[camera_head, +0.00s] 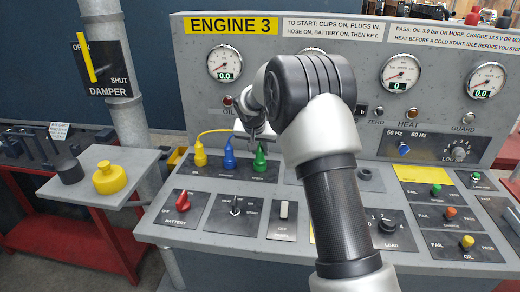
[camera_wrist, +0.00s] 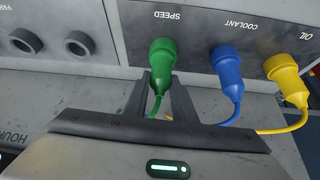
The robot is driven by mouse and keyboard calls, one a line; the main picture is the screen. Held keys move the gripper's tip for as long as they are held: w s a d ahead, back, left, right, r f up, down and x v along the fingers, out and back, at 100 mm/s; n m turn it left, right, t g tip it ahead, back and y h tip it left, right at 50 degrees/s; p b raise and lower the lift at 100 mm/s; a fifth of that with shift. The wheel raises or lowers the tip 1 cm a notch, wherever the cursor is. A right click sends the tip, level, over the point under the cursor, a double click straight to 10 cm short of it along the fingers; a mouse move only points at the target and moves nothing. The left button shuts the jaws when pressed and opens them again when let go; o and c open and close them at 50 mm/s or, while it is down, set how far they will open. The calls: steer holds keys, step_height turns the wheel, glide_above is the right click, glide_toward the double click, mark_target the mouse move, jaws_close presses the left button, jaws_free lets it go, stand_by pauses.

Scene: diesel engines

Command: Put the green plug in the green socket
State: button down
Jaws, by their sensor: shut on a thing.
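The green plug (camera_wrist: 163,62) is between the fingers of my gripper (camera_wrist: 160,84), which is shut on it. Its wide end is against the grey panel, by the label SPEED, and a green cable end shows between the fingers. In the head view the green plug (camera_head: 260,160) stands at the right end of the row, with my gripper (camera_head: 256,134) just above it. The green socket is not visible; the plug hides whatever lies under it. I cannot tell whether the plug is fully seated.
The blue plug (camera_wrist: 226,66) at COOLANT and the yellow plug (camera_wrist: 285,76) at OIL stand close beside it, with cables trailing. Round black fittings (camera_wrist: 78,44) lie on the other side. A side shelf holds a yellow cap-like object (camera_head: 109,178). Switches and a red battery knob (camera_head: 183,201) are on the console.

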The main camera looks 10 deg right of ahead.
steer(key=c, duration=1.4)
jaws_free()
steer(key=shift+r, duration=0.1)
steer(key=v, duration=1.7)
steer(key=shift+p, duration=0.3)
steer(key=shift+s+r, duration=0.1)
steer(key=shift+r, duration=0.05)
